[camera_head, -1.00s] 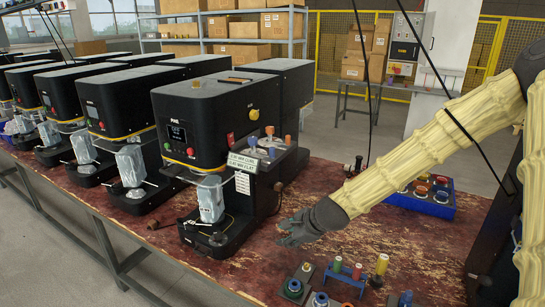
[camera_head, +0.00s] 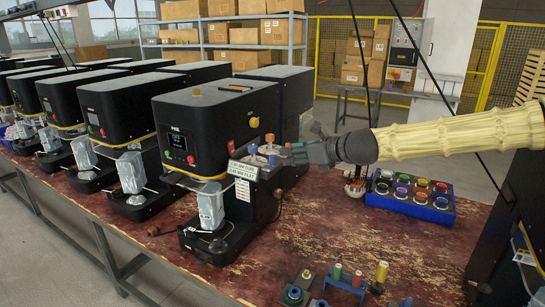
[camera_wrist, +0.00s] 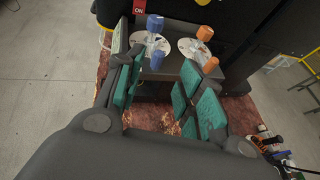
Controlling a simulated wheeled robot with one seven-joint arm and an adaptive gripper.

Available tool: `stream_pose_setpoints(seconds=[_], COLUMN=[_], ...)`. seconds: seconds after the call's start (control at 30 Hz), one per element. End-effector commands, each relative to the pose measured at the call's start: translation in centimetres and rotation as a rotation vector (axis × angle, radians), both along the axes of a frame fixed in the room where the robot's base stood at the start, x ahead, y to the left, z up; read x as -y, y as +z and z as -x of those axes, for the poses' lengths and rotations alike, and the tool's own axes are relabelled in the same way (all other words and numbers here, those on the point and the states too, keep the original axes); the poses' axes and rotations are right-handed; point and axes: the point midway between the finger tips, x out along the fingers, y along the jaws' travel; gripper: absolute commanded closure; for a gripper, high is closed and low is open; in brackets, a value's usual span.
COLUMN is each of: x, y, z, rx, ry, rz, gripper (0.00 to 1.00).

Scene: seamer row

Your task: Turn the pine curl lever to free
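The nearest black seamer (camera_head: 203,125) carries a name plate that seems to read PINE. On its side shelf are two round pale dials with levers. One lever has blue knobs (camera_wrist: 155,23) and the other has orange knobs (camera_wrist: 204,33). In the head view the blue knob (camera_head: 252,149) and orange knob (camera_head: 269,138) show just left of my gripper. I cannot tell which lever is the curl one. My gripper (camera_wrist: 163,72) is open and empty, its fingertips close to the lower blue knob. It also shows in the head view (camera_head: 285,155). I see no contact.
A small sign (camera_head: 243,170) hangs at the shelf's front. A red ON tag (camera_wrist: 139,7) is on the machine wall. A blue tray of coloured round parts (camera_head: 410,195) stands to the right. Several similar seamers stand left.

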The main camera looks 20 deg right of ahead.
Motion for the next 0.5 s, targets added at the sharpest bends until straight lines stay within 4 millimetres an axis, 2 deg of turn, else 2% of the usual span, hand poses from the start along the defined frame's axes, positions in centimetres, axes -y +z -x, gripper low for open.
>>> stream_pose_setpoints(seconds=[0.5], x=[-1.5], y=[-1.4], z=[-3.0], rx=[-0.002], ry=[0.001], rz=[0.001], gripper=[0.62])
